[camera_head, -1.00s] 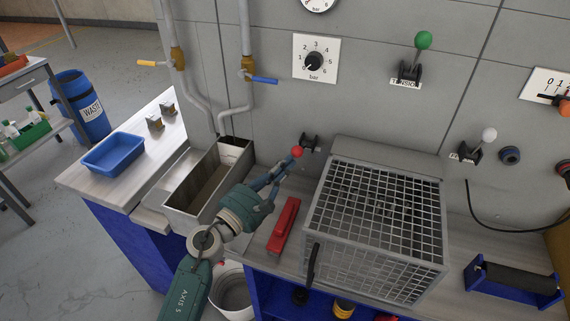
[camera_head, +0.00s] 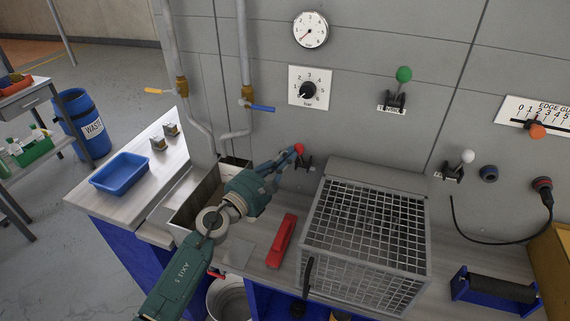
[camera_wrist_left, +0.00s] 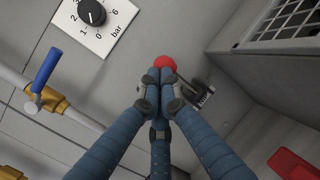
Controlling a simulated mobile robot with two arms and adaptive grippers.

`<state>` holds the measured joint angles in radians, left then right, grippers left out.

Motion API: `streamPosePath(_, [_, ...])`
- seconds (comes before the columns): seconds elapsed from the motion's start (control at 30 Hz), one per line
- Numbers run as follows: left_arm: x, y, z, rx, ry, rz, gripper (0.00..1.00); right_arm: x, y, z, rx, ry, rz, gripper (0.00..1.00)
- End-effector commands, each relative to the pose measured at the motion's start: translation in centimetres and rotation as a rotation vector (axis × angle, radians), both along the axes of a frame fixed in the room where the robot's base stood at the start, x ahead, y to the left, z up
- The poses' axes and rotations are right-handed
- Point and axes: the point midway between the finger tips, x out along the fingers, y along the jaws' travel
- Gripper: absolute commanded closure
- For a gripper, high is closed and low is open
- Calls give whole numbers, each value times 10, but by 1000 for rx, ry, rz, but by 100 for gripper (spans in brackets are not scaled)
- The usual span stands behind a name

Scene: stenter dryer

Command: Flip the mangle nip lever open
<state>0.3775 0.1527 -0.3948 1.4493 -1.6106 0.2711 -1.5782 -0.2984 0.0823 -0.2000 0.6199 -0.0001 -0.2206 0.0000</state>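The lever with a red ball knob (camera_head: 299,149) stands on a dark bracket (camera_head: 304,163) on the grey wall, left of the mesh cage. Its ball is above the bracket. I take it as the mangle nip lever; its label is not readable. My left gripper (camera_head: 291,155) is at the ball from the lower left. In the left wrist view the fingertips (camera_wrist_left: 160,76) are drawn together, and the red ball (camera_wrist_left: 165,63) shows just past them. Contact with the ball cannot be told for sure. My right gripper is out of view.
A mesh cage (camera_head: 366,220) stands right of the lever, with a red long-shaped object (camera_head: 281,240) beside it. A metal trough (camera_head: 187,214) lies under my left arm. A green-ball lever (camera_head: 404,75) and a white-ball lever (camera_head: 467,157) are farther right.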

Motion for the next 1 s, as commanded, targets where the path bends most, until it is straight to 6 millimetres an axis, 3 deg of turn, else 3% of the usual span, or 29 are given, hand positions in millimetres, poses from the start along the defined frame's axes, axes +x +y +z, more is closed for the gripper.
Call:
streamPosePath(0.8, [9,-3,8,-1,-1,0,100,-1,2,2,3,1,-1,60])
streamPosePath(1.0, [12,5,1,2,-1,-1,100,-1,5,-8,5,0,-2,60])
